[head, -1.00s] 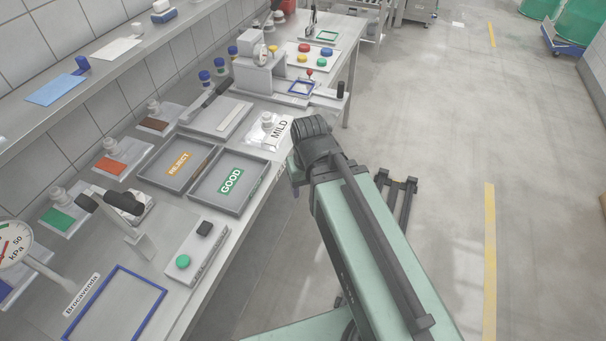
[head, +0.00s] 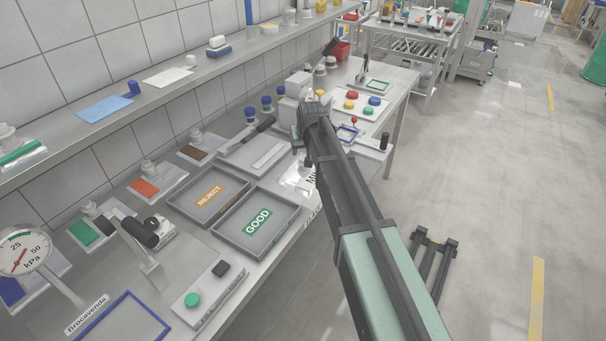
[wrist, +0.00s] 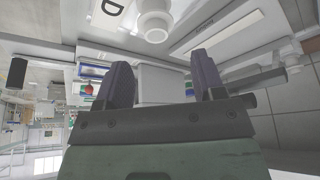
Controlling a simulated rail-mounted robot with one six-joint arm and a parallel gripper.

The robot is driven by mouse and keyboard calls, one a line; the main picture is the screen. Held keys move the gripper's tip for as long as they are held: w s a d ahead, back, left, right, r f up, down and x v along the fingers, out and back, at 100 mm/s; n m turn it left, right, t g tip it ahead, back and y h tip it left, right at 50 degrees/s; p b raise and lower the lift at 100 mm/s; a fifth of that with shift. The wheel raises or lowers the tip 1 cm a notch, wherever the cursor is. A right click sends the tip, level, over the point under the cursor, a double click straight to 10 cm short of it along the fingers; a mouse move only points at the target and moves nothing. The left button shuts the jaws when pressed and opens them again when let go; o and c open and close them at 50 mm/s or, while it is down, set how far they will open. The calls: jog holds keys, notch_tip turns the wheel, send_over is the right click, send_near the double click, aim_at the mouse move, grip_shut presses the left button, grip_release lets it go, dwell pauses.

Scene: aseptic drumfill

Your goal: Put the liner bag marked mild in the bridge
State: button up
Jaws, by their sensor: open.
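The liner bag marked MILD (head: 296,178) lies at the right edge of the bench, partly hidden by my arm in the head view. In the wrist view its white spout (wrist: 153,22) and the letter D show at the top, beyond the fingertips. My gripper (wrist: 163,80) is open, with nothing held between its fingers. A pale block-like station, apparently the bridge (head: 291,108), stands behind my wrist in the head view. A blue-framed plate (head: 346,132) lies beside it.
Grey REJECT (head: 187,208) and GOOD (head: 234,245) trays sit left of the bag. A panel of coloured buttons (head: 382,93) stands farther back. A shelf (head: 110,118) runs along the tiled wall. The floor to the right is mostly clear.

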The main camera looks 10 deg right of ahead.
jog(key=b+x, duration=0.3)
jog(key=x, duration=0.2)
jog(key=b+x, duration=0.4)
jog(key=x, duration=0.1)
jog(key=shift+s+d+b, duration=0.1)
jog(key=shift+d+b, duration=0.15)
jog(key=shift+b, duration=0.05)
jog(key=shift+r, duration=0.3)
jog(key=c, duration=1)
jog(key=shift+p, duration=0.3)
jog(key=shift+c, duration=0.2)
